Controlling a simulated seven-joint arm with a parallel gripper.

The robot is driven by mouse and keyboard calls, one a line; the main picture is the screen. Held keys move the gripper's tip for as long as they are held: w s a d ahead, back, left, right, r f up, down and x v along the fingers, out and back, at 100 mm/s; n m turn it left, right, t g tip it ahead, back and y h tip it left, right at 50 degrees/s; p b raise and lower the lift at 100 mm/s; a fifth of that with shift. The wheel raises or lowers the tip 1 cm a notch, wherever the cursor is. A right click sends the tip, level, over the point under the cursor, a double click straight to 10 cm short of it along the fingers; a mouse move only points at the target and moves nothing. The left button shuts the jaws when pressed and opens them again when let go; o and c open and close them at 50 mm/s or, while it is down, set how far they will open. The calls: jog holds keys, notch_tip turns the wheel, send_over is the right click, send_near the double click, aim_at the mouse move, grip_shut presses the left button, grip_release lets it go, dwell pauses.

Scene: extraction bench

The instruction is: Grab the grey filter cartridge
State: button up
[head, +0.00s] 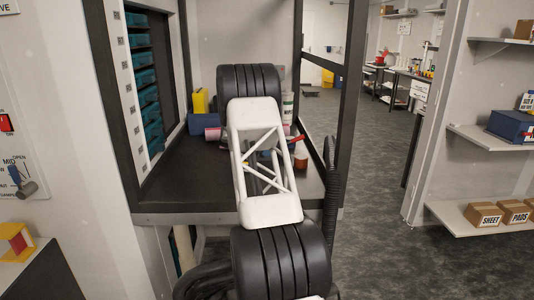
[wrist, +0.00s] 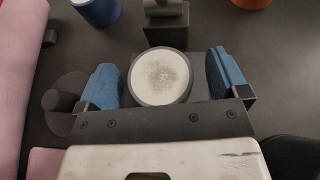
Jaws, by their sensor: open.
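In the wrist view a round thing with a speckled white top and a dark grey rim (wrist: 160,78) stands on the dark bench, seen from above. It looks like the grey filter cartridge, but its sides are mostly hidden. My gripper (wrist: 164,80) is open, with one blue fingertip to the left of this round thing and one to the right. Small gaps show on both sides, wider on the right. In the head view my arm hides the gripper and the cartridge.
A dark grey block-like thing (wrist: 166,32) stands just beyond the round thing. A blue cylinder (wrist: 97,10) is at upper left. In the head view a jar (head: 301,157) stands right of my arm.

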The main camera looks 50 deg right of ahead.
jog(key=shift+s+d, duration=0.15)
dwell(0.4)
jog(key=c, duration=1)
jog(key=shift+r, duration=0.1)
jog(key=shift+c, duration=0.2)
notch_tip(320, 180, up, 18)
dwell(0.6)
